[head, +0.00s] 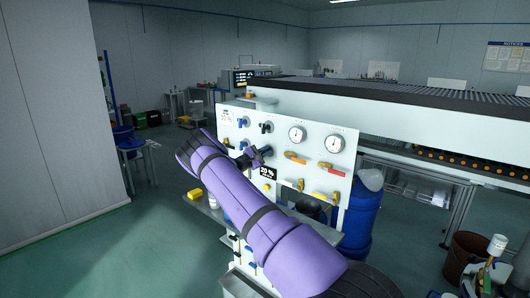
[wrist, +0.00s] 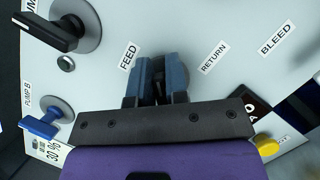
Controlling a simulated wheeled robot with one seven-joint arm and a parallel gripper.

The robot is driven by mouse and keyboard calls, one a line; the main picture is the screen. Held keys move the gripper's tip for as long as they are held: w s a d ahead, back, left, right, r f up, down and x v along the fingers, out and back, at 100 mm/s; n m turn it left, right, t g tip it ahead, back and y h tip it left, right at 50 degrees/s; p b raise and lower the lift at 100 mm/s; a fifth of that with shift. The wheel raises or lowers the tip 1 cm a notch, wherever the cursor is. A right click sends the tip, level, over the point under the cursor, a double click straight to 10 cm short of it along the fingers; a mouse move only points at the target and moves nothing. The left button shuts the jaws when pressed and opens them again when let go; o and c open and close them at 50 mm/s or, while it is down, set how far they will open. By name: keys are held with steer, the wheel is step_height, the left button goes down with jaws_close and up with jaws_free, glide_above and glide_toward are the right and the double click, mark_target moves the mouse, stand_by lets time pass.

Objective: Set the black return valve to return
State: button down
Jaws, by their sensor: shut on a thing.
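The black return valve (wrist: 158,88) sits on the white panel (wrist: 215,30) between the FEED label (wrist: 129,57) and the RETURN label (wrist: 214,57). Only a dark bit of its handle shows between my fingers. My gripper (wrist: 162,75) is shut on this handle, with one blue-grey finger on each side. The handle's exact angle is hidden, so I cannot tell which label it points to. In the head view my gripper (head: 260,154) is at the panel's left half, and my purple arm covers part of it.
Another black handle (wrist: 50,33) and a blue handle (wrist: 40,124) are close on the left. A yellow knob (wrist: 266,145) is at lower right. Gauges (head: 297,134), orange and red levers (head: 331,169) are to the right on the panel. A blue barrel (head: 362,213) stands beside it.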

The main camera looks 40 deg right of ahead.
steer(key=m, duration=0.1)
steer(key=m+y, duration=0.1)
steer(key=m, duration=0.3)
steer(key=shift+s+f+g+y, duration=0.15)
steer(key=shift+f+g+y, duration=0.2)
steer(key=shift+g+y, duration=0.05)
steer(key=shift+f+m+y, duration=0.15)
steer(key=shift+m+y, duration=0.2)
steer(key=shift+m, duration=0.6)
steer(key=shift+f+m+y, duration=0.15)
steer(key=shift+m+y, duration=0.2)
steer(key=shift+m, duration=0.6)
steer(key=c, duration=1.2)
jaws_free()
steer(key=shift+o, duration=0.2)
steer(key=shift+a, duration=0.1)
steer(key=v, duration=1)
steer(key=shift+a, duration=0.3)
